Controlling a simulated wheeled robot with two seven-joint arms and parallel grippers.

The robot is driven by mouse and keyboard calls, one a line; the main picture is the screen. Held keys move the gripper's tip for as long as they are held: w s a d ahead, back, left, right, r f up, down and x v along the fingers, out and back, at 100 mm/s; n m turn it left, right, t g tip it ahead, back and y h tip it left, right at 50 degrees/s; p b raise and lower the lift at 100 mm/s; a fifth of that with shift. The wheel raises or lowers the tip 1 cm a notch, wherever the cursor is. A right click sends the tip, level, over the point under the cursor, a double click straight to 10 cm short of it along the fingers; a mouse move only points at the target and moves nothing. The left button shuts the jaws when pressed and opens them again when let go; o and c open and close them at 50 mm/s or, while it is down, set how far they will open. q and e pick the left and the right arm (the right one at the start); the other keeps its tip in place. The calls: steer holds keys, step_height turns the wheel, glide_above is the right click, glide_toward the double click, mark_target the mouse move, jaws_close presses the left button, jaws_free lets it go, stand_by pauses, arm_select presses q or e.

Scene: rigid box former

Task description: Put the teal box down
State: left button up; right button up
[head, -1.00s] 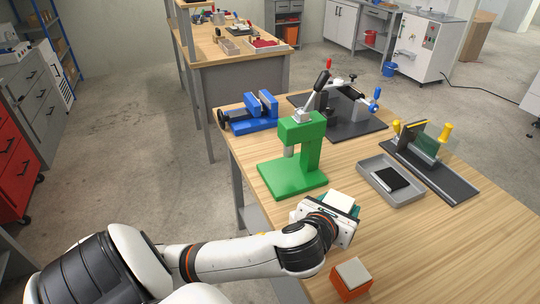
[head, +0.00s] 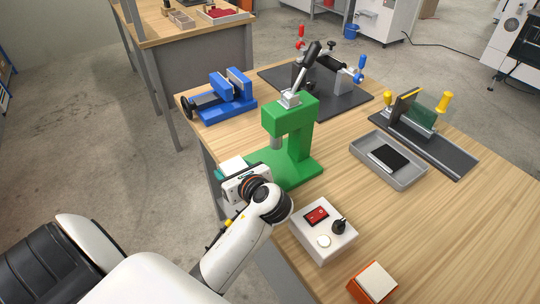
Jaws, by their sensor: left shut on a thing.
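The teal box (head: 231,164), with a whitish top, shows only in part behind my left gripper. My left gripper (head: 240,178) is shut on it at the left side of the green press (head: 291,135), by the table's left edge. The gripper body hides most of the box and the fingertips. I cannot tell whether the box touches the press base or the table. My right gripper is not in view.
A grey control box (head: 322,248) with a red switch stands near my left wrist. An orange block (head: 373,283) with a pale top sits at the front. A blue vise (head: 225,99) is behind; a grey tray (head: 387,163) is at right.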

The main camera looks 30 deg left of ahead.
mark_target(270, 163)
arm_select(q)
steer(key=w+d, duration=0.1)
steer(key=w, duration=0.2)
steer(key=w+d, duration=0.1)
steer(key=w, duration=0.2)
steer(key=w+d, duration=0.2)
steer(key=w, duration=0.2)
steer(key=shift+w+d+f, duration=0.15)
steer(key=shift+w+f, duration=0.15)
steer(key=shift+f, duration=0.05)
steer(key=shift+s, duration=0.15)
steer(key=o, duration=1.1)
steer(key=shift+f, duration=0.15)
steer(key=shift+o, duration=0.2)
